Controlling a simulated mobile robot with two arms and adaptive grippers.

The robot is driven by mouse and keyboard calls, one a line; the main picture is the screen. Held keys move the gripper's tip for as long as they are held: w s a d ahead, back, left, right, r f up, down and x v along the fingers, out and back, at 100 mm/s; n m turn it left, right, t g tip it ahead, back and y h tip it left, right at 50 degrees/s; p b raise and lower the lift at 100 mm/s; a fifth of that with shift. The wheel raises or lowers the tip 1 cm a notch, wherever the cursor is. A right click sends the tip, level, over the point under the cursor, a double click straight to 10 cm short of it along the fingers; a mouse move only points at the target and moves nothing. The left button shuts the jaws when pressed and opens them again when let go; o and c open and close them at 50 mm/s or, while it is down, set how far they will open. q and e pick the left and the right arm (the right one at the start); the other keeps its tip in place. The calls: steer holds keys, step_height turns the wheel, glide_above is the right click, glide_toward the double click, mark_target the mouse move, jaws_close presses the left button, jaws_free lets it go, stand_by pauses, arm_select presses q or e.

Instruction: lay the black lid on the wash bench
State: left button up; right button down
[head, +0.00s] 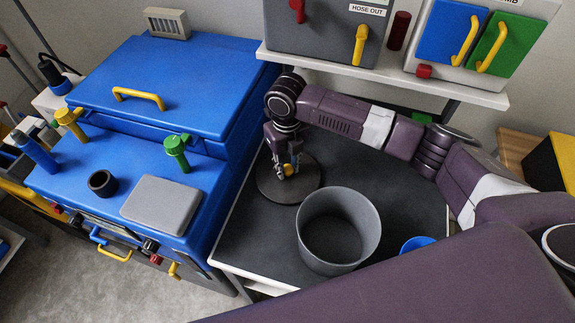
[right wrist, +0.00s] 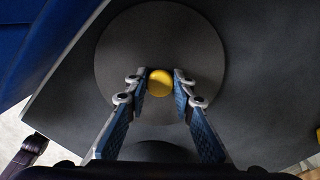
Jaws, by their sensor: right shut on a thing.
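The black lid (head: 268,184) is a dark round disc with a small yellow knob (right wrist: 160,83). It is at the left part of the dark-topped wash bench (head: 407,188), behind and left of a grey bucket. My right gripper (head: 288,172) points down over the lid's middle and is shut on the knob. In the right wrist view the lid (right wrist: 160,35) lies flat-on below the fingers (right wrist: 160,86), which stand on either side of the knob. I cannot tell for certain whether the lid touches the bench top. My left gripper is not in view.
The open grey bucket (head: 363,215) stands on the bench in front of the lid, with a blue container (head: 417,243) to its right. A blue machine (head: 152,85) stands close on the left. A white shelf (head: 380,73) with boxes overhangs the back. Bare bench shows right of the lid.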

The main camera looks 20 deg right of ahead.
mark_target(287, 169)
steer(key=shift+f, duration=0.15)
steer(key=c, duration=1.7)
jaws_free()
steer(key=shift+o, duration=0.2)
step_height(287, 169, up, 12)
steer(key=b, duration=0.1)
steer(key=shift+r, duration=0.2)
steer(key=shift+s+a+f, duration=0.1)
